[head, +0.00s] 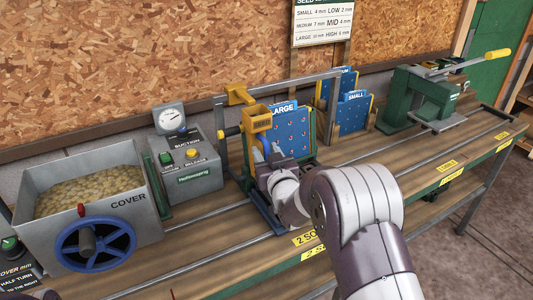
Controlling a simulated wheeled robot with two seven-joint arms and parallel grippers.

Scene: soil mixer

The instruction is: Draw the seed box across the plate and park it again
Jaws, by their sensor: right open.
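The seed box (257,122), a yellow box, is at the upper left of the upright blue plate marked LARGE (290,135). The plate stands in a green and grey frame in the middle of the bench. My right gripper (266,148) is just below the seed box, in front of the plate, and is open. My right arm and hand hide the plate's lower part. I cannot tell whether the fingers touch the box. My left gripper is out of view.
A suction unit (187,165) with a gauge stands left of the frame. A COVER hopper (40,178) with a blue handwheel (95,246) is farther left. Spare blue plates (351,110) stand behind, and a green press (425,92) is at right. Rails run along the bench.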

